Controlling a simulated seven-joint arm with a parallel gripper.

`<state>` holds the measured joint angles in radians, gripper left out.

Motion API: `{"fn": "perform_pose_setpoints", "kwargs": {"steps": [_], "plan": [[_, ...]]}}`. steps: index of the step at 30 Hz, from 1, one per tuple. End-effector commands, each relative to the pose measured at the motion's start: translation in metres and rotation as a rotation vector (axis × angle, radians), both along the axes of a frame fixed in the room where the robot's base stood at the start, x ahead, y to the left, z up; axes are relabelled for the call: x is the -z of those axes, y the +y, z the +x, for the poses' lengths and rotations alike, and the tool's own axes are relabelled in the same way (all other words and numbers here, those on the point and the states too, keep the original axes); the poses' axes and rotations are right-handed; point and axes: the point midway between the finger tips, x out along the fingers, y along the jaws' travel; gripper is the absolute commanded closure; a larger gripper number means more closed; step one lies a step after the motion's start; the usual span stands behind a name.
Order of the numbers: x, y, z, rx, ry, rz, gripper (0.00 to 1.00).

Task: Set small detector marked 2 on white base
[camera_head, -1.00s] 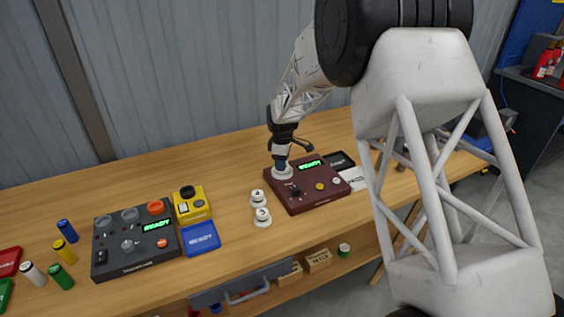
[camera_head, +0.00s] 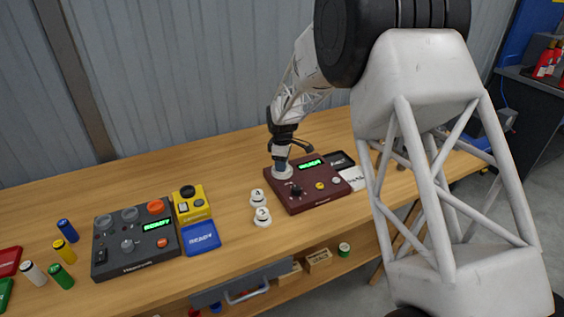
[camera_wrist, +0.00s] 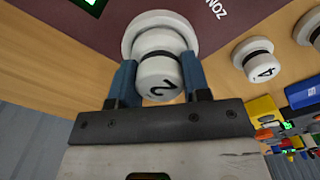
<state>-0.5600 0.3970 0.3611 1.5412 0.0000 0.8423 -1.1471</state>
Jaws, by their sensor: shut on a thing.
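My gripper (camera_head: 281,160) is at the back left corner of the maroon panel (camera_head: 325,192). In the wrist view its blue fingers (camera_wrist: 155,80) are shut on the small white detector marked 2 (camera_wrist: 160,78), which has a dark band. The wide white base (camera_wrist: 134,38) shows right behind the detector, and in the head view (camera_head: 284,174) it is on the panel under the fingers. The detector is lined up with the base, touching it or very close; the contact itself is hidden.
White detectors marked 4 (camera_head: 257,196) and 3 (camera_head: 262,217) stand left of the panel. Further left are a yellow device (camera_head: 192,206), a blue box (camera_head: 201,238) and a dark control panel (camera_head: 136,240). The wooden bench behind them is clear.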

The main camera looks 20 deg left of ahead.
Motion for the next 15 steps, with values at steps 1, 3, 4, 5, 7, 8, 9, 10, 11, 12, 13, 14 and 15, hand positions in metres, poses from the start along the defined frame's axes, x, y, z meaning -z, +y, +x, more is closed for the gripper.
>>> {"fn": "perform_pose_setpoints", "kwargs": {"steps": [1, 3, 4, 5, 7, 8, 9, 10, 11, 12, 13, 14, 15], "plan": [[0.0007, 0.0000, 0.0001, 0.000, 0.000, 0.000, 0.81], [0.0017, 0.0000, 0.0001, 0.000, 0.000, 0.000, 0.81], [0.0022, 0.0000, 0.0000, 0.000, 0.000, 0.000, 0.81], [0.0026, 0.0000, 0.0000, 0.000, 0.000, 0.000, 0.81], [0.0036, 0.0000, 0.0000, 0.000, 0.000, 0.000, 0.81], [0.0040, 0.0000, 0.0000, 0.000, 0.000, 0.000, 0.81], [0.0046, 0.0000, 0.0000, 0.000, 0.000, 0.000, 0.81], [0.0050, 0.0000, 0.0000, 0.000, 0.000, 0.000, 0.81], [0.0055, 0.0000, 0.0000, 0.000, 0.000, 0.000, 0.81], [0.0060, 0.0000, 0.0000, 0.000, 0.000, 0.000, 0.81], [0.0064, 0.0000, 0.0000, 0.000, 0.000, 0.000, 0.81], [0.0069, 0.0000, 0.0000, 0.000, 0.000, 0.000, 0.81], [0.0074, 0.0000, 0.0000, 0.000, 0.000, 0.000, 0.81]]}}
